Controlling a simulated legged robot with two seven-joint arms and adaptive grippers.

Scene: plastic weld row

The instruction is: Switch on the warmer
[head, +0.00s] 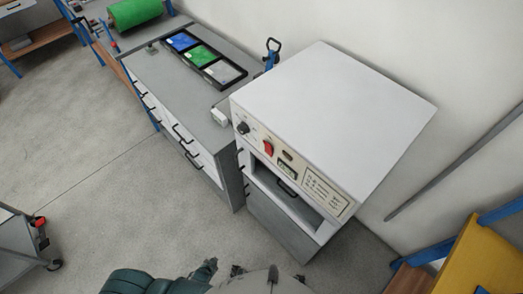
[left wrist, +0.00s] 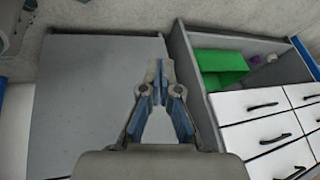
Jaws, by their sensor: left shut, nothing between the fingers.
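The warmer (head: 335,110) is a white box standing on a grey cabinet at the middle right of the head view. Its front panel has a black knob (head: 243,128), a red switch (head: 268,148) and a small display (head: 287,170). The switch's on or off position is too small to tell. Below the panel is an open recess with a dark handle. My left gripper (left wrist: 160,72) is shut and empty in the left wrist view, in front of grey furniture. At the bottom of the head view, parts of my arm show, well apart from the switch.
A grey bench (head: 165,75) with drawers stands left of the warmer and carries a black tray (head: 243,76) with blue, green and grey sections. A green roll (head: 134,12) is farther back. A cart (head: 18,240) stands at the left edge. The floor before the bench is clear.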

